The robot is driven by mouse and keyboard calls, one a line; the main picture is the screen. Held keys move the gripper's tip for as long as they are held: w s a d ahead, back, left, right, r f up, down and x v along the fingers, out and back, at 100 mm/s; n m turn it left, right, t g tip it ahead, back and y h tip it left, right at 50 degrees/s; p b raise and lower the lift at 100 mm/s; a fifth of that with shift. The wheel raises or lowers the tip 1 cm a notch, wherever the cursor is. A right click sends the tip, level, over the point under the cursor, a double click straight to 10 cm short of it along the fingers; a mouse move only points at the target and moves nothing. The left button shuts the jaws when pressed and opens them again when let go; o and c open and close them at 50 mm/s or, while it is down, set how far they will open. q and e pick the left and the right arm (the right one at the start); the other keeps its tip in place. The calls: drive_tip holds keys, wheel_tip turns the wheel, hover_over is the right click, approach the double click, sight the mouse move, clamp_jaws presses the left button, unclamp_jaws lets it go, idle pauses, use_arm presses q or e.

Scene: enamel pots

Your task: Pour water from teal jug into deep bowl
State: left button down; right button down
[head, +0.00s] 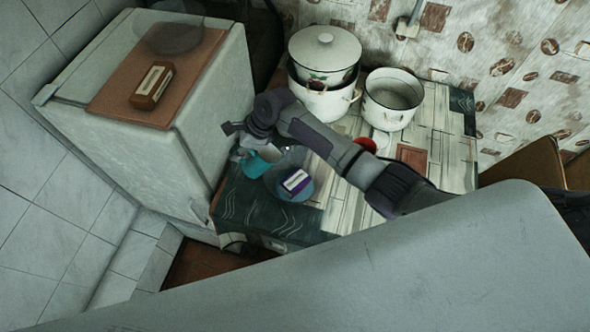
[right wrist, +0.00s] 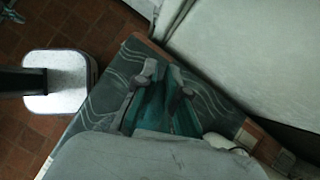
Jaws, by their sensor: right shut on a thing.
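The teal jug (head: 258,163) is at the left end of the table, beside the fridge. My right gripper (head: 238,153) is shut on it. In the right wrist view the two fingers (right wrist: 165,76) close around the teal jug (right wrist: 152,112), whose lower part is hidden by a grey shape. A round bluish dish (head: 304,194), possibly the deep bowl, is just right of the jug. A purple and white box (head: 296,181) lies in or over it. I cannot tell its depth, nor whether the jug is lifted or holds water. My left gripper is not in view.
A lidded white pot (head: 325,55) and an open white pot (head: 392,98) stand at the back of the table. A red item (head: 366,144) lies behind my arm. The fridge (head: 160,160) borders the left, with a brown board (head: 110,100) and box (head: 152,86) on top.

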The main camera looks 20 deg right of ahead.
drive_tip(key=w+a+f+g+h+b, duration=0.1)
drive_tip(key=a+f+h+b, duration=0.1)
drive_tip(key=a+f+h, duration=0.25)
wheel_tip(320, 180, up, 6)
drive_tip(key=a+h+p, duration=0.1)
drive_tip(key=h, duration=0.1)
drive_tip(key=shift+w+a+g+p, duration=0.2)
drive_tip(key=shift+g+p, duration=0.1)
drive_tip(key=shift+p, duration=0.1)
